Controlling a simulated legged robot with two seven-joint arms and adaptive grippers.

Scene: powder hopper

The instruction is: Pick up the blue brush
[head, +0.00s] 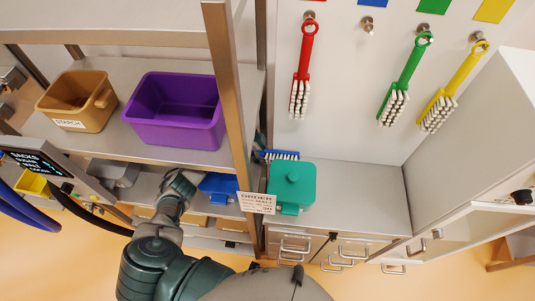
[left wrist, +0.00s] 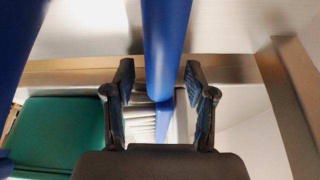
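The blue brush (head: 280,155) shows in the head view between the shelf post and the green container (head: 292,186), white bristles downward; its handle end is hidden there. My left gripper (head: 182,182) is at the lower shelf, left of the brush, its fingertips hard to make out. In the left wrist view my left gripper (left wrist: 160,70) is open. A blue bar, seemingly the handle of the blue brush (left wrist: 163,118), runs between the fingers, with gaps visible on both sides. The bristles lie beyond the fingers. My right gripper is not in view.
The shelf post (head: 229,90) stands between my left arm and the brush. A purple bin (head: 178,135) and a brown starch bin (head: 75,118) sit on the shelf above my gripper. Red, green and yellow brushes hang on the wall.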

